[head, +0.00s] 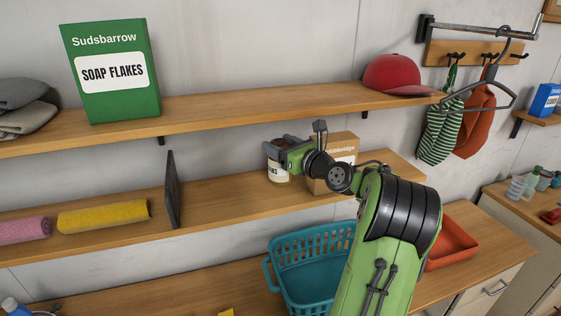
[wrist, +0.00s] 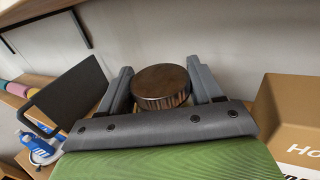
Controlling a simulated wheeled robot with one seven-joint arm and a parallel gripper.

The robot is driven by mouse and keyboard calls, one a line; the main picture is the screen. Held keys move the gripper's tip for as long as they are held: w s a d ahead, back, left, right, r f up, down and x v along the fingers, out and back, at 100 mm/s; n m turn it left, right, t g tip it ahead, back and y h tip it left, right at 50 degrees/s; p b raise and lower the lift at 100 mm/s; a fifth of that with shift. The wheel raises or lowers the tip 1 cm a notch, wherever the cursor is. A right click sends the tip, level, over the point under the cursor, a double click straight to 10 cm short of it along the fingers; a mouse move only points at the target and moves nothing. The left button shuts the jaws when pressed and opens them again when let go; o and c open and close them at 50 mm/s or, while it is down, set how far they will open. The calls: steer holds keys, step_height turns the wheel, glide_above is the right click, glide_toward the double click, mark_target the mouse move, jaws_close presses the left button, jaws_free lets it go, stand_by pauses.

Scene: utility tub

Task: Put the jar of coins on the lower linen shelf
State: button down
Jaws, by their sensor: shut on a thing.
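The jar of coins (head: 278,175) has a pale body with a label and a dark brown lid. In the wrist view its round lid (wrist: 161,82) sits between the two grey fingers. My gripper (head: 282,153) is shut around the jar, which looks upright. The jar is at the lower linen shelf (head: 225,194), left of a cardboard box (head: 334,150). I cannot tell whether its base touches the board. My gripper covers part of the jar in the head view.
A dark upright divider (head: 172,190) stands to the left, with yellow (head: 103,215) and pink (head: 20,229) rolls beyond it. The upper shelf (head: 220,106) holds a soap flakes box (head: 112,70) and a red cap (head: 395,74). A teal basket (head: 283,245) stands below.

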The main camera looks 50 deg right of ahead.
step_height(320, 180, down, 5)
steer(key=shift+f+b, duration=0.15)
steer(key=shift+b, duration=0.15)
steer(key=shift+w+d+f, duration=0.1)
steer(key=shift+w+f, duration=0.05)
steer(key=shift+c, duration=0.9)
jaws_free()
steer(key=shift+f, duration=0.2)
